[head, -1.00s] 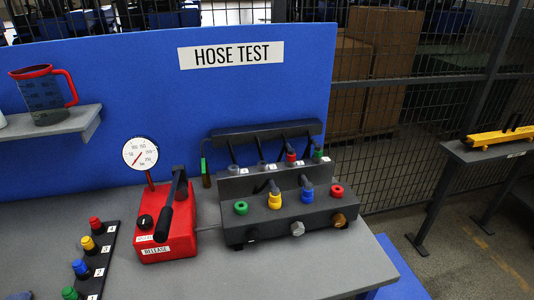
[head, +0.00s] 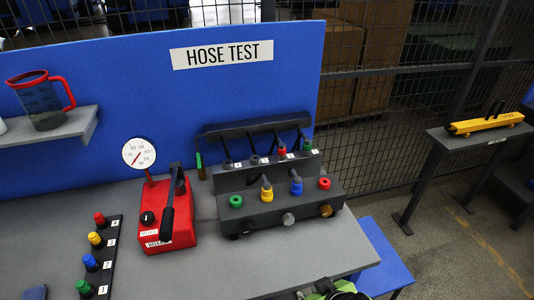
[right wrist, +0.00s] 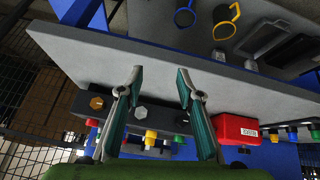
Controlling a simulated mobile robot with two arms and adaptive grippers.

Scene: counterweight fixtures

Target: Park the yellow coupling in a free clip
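In the head view a yellow coupling (head: 267,196) with a grey elbow sits on the front step of the dark manifold (head: 250,217), between a green ring and a blue coupling. On the rear step, red (head: 282,151) and green (head: 307,147) pieces sit at the right two positions; the left two show only grey-black ends. My right gripper (head: 332,293) is at the head view's bottom edge, in front of the bench. Its fingers (right wrist: 159,72) are apart and empty. My left gripper is not in view.
A red pump box (head: 170,225) with lever and gauge (head: 139,153) stands left of the manifold. Further left is a numbered strip (head: 108,255) with several coloured pieces. A jug (head: 42,103) sits on a shelf. The bench front (head: 300,258) is clear.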

